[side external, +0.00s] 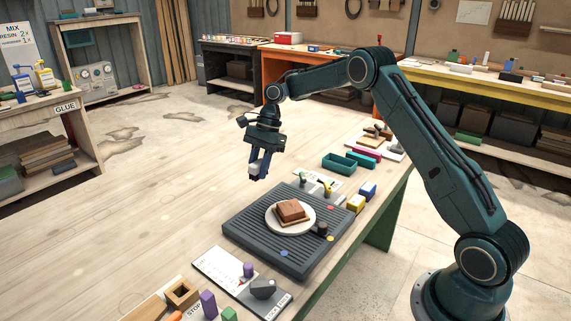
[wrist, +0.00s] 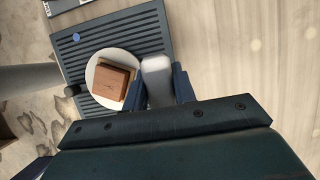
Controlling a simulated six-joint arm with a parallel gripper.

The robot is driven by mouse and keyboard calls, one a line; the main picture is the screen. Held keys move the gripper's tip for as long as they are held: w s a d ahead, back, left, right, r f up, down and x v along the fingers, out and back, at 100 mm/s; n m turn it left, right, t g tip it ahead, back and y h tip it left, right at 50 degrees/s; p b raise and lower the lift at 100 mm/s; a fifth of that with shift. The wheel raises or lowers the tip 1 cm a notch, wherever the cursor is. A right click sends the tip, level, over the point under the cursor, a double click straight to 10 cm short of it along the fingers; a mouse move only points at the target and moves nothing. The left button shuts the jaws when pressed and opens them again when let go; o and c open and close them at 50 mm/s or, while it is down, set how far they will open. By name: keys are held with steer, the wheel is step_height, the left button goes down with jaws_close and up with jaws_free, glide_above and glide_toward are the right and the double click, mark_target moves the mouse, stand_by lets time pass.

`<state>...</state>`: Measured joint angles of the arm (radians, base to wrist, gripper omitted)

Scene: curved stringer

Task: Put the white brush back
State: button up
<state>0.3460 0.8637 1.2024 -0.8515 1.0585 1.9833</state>
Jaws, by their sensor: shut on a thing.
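My gripper (side external: 259,174) hangs above the wooden table, behind and left of the dark ribbed board. It is shut on the white brush (wrist: 157,78), which shows as a pale rounded block between the two blue fingers in the wrist view. In the side view only a small pale part of the brush (side external: 254,169) shows between the fingers, clear of the table. The fingers hide the rest of the brush. I cannot tell which spot is the brush's place.
The ribbed board (side external: 247,239) carries a white plate (side external: 275,222) with a brown block (side external: 291,210). Purple pieces stand in front. The table's left part is clear.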

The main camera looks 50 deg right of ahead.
steer(key=a+r, duration=0.7)
steer(key=r, duration=0.3)
steer(key=shift+s+r, duration=0.15)
steer(key=shift+r, duration=0.25)
steer(key=shift+f, duration=0.15)
glide_above(241, 219)
steer(key=d, duration=0.1)
steer(key=f, duration=1.5)
steer(key=shift+d+f, duration=0.2)
steer(key=shift+f, duration=0.05)
steer(key=shift+f, duration=2.15)
steer(key=shift+f, duration=0.15)
